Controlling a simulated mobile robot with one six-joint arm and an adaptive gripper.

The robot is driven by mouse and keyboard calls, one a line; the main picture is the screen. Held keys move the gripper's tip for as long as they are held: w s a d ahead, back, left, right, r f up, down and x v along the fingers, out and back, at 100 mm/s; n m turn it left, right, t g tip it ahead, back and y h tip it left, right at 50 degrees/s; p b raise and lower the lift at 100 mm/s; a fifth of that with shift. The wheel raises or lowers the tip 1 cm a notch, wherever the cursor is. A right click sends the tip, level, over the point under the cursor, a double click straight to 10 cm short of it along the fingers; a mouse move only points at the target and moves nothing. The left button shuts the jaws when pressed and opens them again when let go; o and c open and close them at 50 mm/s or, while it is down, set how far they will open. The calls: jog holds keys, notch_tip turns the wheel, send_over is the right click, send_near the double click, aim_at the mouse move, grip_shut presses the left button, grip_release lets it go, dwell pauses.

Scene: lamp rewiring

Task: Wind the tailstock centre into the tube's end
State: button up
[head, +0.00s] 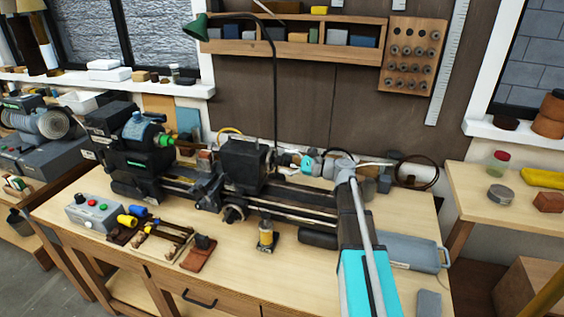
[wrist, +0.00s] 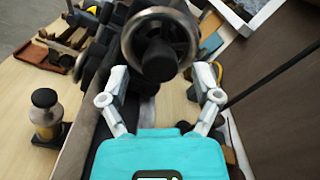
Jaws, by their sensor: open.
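The lathe's handwheel (wrist: 158,58), a metal ring with a dark hub, faces my wrist camera at the top middle. I take it for the tailstock wheel. My gripper (wrist: 160,74) is open, its pale fingers to the left and right of the wheel's lower part; I cannot tell whether they touch the rim. In the head view my gripper (head: 289,158) is at the right of a dark block (head: 244,165) on the lathe bed. A green piece (head: 167,140) shows at the headstock (head: 130,155). The tailstock centre and the tube's end cannot be made out.
A yellow-banded bottle (head: 266,238) stands in front of the bed. A control box (head: 92,212) and a tray of small parts (head: 150,238) lie front left. A lamp (head: 197,27) arches behind the lathe. A grey case (head: 412,254) lies at the bench's right.

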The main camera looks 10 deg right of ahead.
jog(key=v, duration=1)
dwell(0.4)
jog(key=s+a+f+n+g+h, duration=0.6)
jog(key=s+a+f+n, duration=0.2)
jog(key=a+f, duration=0.3)
jog(key=s+f+n+g+h, duration=0.3)
jog(key=s+f+n+h, duration=0.4)
jog(key=s+n+h, duration=0.2)
jog(key=shift+s+a+f+n+h, duration=0.3)
jog(key=shift+s, duration=0.9)
